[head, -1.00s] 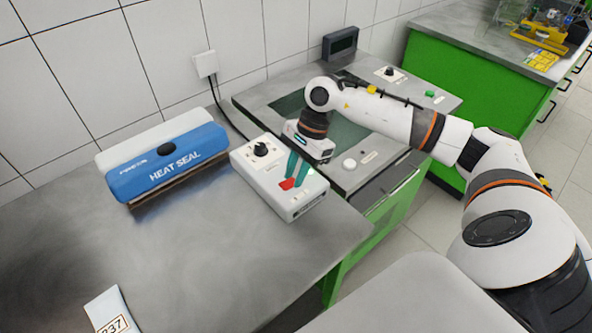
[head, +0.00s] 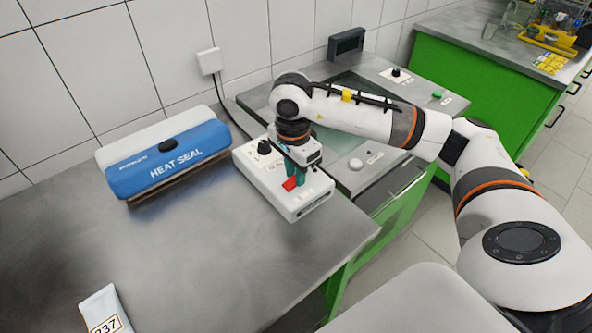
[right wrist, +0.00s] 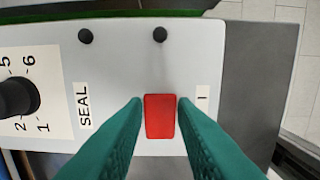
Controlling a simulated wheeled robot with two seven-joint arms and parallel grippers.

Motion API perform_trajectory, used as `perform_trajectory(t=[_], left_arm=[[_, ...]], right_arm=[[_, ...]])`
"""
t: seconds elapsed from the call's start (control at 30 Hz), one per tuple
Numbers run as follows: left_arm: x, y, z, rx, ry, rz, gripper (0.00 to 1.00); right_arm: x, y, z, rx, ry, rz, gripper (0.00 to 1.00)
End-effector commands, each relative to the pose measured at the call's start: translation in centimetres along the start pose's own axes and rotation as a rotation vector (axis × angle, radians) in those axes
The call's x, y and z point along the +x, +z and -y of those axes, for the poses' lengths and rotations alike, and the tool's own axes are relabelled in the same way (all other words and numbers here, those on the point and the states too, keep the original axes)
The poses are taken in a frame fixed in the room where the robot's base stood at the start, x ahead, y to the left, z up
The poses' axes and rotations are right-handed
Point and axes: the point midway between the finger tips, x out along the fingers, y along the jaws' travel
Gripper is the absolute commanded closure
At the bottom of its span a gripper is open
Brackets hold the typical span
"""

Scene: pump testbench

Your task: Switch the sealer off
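The sealer's control box (head: 305,207) is a white unit on the steel bench with a dial knob (head: 264,147) on top. Its red switch (head: 290,184) shows beside my right gripper (head: 293,173). In the right wrist view the red switch (right wrist: 160,116) lies between the two green fingertips of the right gripper (right wrist: 160,101), with an "I" label on its right. The fingers are apart, one along each side of the switch; whether they touch it I cannot tell. My left gripper is not in view.
The blue and white heat sealer (head: 168,160) stands left of the box. A tag reading 237 (head: 105,312) lies at the bench's front. A second station with a white knob (head: 355,164) and a display (head: 346,43) stands right behind.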

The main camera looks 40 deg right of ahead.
Motion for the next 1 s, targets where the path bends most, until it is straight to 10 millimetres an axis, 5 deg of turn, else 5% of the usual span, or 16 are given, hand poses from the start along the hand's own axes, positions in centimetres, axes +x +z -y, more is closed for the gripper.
perform_trajectory(t=[0.1, 0.53, 1.0], left_arm=[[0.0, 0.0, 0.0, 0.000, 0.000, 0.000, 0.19], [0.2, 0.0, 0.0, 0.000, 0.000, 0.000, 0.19], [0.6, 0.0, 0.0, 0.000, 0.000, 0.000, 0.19]], right_arm=[[0.0, 0.0, 0.0, 0.000, 0.000, 0.000, 0.55], [-1.1, 0.0, -0.1, 0.000, 0.002, -0.001, 0.55], [-10.6, 0.1, -0.1, 0.000, 0.004, 0.001, 0.55]])
